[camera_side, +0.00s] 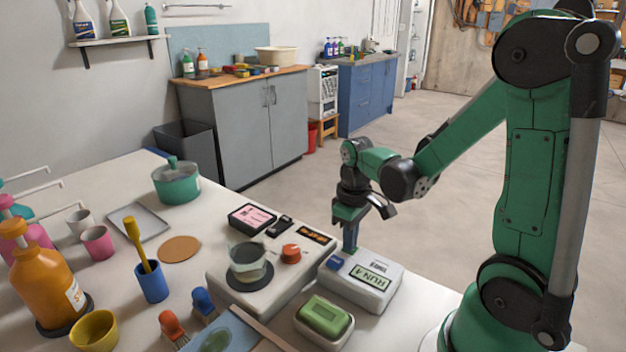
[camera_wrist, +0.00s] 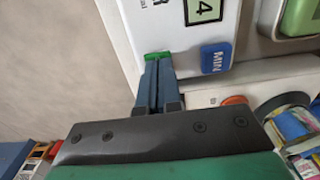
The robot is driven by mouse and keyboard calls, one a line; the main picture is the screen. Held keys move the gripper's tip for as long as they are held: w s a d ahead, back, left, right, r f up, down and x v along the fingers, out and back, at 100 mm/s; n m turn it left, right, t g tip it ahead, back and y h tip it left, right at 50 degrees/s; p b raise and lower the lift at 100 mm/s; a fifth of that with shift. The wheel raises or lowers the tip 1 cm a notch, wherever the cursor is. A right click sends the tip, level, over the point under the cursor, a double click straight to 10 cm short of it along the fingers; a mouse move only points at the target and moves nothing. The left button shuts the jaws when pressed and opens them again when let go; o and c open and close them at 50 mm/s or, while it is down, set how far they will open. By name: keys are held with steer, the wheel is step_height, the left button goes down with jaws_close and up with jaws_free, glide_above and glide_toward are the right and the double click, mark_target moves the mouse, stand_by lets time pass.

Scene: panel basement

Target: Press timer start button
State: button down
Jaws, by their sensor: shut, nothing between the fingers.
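The timer is a white box (camera_side: 362,285) at the right of the table, with a framed display (camera_side: 369,271) of dark characters. It also shows in the wrist view (camera_wrist: 228,42), where a blue button marked MIN (camera_wrist: 215,57) sits at one corner. A green button (camera_wrist: 157,56) sits at the other corner of that edge, partly covered by my fingers. My gripper (camera_side: 350,248) points down with its fingers together and empty. In the wrist view its tips (camera_wrist: 157,64) are right at the green button; whether they touch or press it I cannot tell.
Left of the timer is a white unit with a red-orange knob (camera_side: 291,253) and a glass pot (camera_side: 248,262). A green soap bar (camera_side: 324,315) lies in a dish in front. Pump bottles, cups and a green pot (camera_side: 176,182) stand farther left.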

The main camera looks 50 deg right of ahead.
step_height(320, 180, up, 14)
steer(key=shift+f, duration=0.15)
stand_by(0.4)
stand_by(0.4)
steer(key=w+a+f+t, duration=0.1)
steer(key=a+f+t, duration=0.3)
steer(key=a+t, duration=0.3)
steer(key=a, duration=0.3)
steer(key=shift+w+a+f, duration=0.15)
steer(key=shift+w+a, duration=0.05)
stand_by(1.0)
